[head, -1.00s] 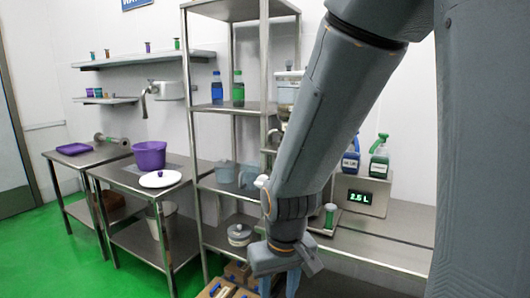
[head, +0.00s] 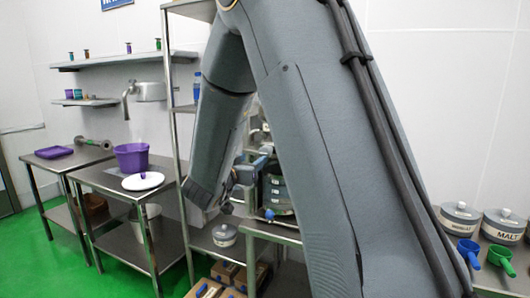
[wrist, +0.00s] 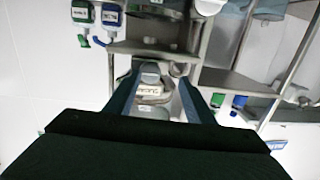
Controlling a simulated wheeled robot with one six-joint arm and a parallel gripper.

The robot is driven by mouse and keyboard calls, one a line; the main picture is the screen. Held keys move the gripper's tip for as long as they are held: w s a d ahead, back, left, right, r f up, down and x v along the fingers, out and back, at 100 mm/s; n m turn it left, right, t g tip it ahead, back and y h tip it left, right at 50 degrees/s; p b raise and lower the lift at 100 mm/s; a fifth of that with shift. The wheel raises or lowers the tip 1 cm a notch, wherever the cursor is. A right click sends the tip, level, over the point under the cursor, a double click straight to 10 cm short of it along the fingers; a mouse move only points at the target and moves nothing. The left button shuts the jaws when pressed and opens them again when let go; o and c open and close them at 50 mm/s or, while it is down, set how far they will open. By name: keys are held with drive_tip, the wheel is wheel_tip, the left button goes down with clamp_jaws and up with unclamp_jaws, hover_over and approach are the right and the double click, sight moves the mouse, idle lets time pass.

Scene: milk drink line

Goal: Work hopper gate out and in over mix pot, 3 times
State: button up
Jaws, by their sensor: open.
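A pale labelled container (wrist: 150,91) shows between the fingers. It appears upside down in this view, and I cannot tell whether a finger touches it. I cannot clearly pick out the hopper gate or the mix pot. In the head view my arm covers much of the work area. Stacked grey and blue parts (head: 276,192) show in the gap beside my arm, partly hidden.
A purple bucket (head: 131,157) and a white lid (head: 143,181) are on the left steel table. Labelled pots (head: 459,218) and a green scoop (head: 501,259) stand at the right. Cardboard boxes (head: 226,274) lie low in front. The green floor (head: 50,268) is clear at the left.

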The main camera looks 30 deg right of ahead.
sight(264, 152)
drive_tip(key=shift+m+g+h, duration=0.3)
drive_tip(key=shift+m+h, duration=0.1)
drive_tip(key=shift+h, duration=0.2)
drive_tip(key=p+x, duration=0.1)
drive_tip(key=x, duration=0.4)
drive_tip(key=s+r+p+x, duration=0.1)
drive_tip(key=x, duration=0.2)
drive_tip(key=shift+d+p, duration=0.3)
drive_tip(key=shift+d, duration=0.15)
drive_tip(key=shift+c, duration=0.3)
